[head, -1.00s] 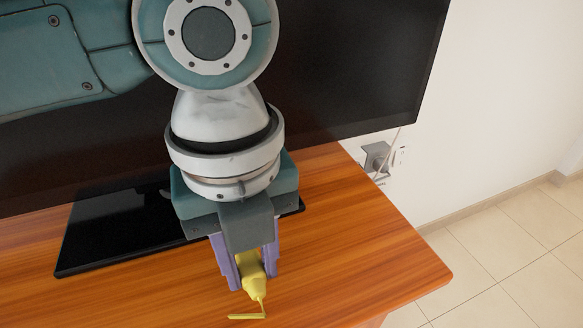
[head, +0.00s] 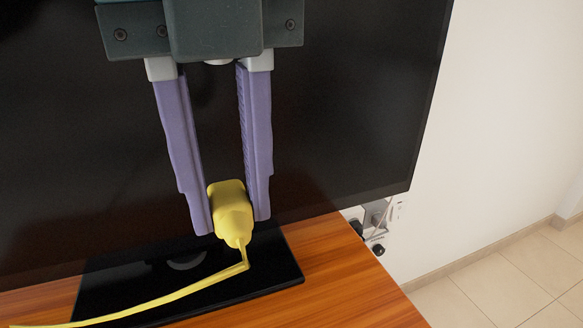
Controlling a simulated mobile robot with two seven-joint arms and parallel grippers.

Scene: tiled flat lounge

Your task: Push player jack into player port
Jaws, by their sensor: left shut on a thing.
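My left gripper (head: 231,222) comes down from the top of the head view, in front of the dark screen. Its two purple fingers are shut on the yellow player jack (head: 231,207), which sits between the fingertips. The jack's cable end points down toward me. A thin yellow cable (head: 150,303) runs from it, bends, and trails off to the lower left. The jack's front end faces away and is hidden. I cannot make out the player port in this view. My right gripper is not in view.
A large black television (head: 340,110) fills the back, on a glossy black stand base (head: 255,287). The wooden tabletop (head: 345,285) is clear at the right. Beyond its edge, a grey wall fitting (head: 377,213) with dark plugs sits low on the white wall.

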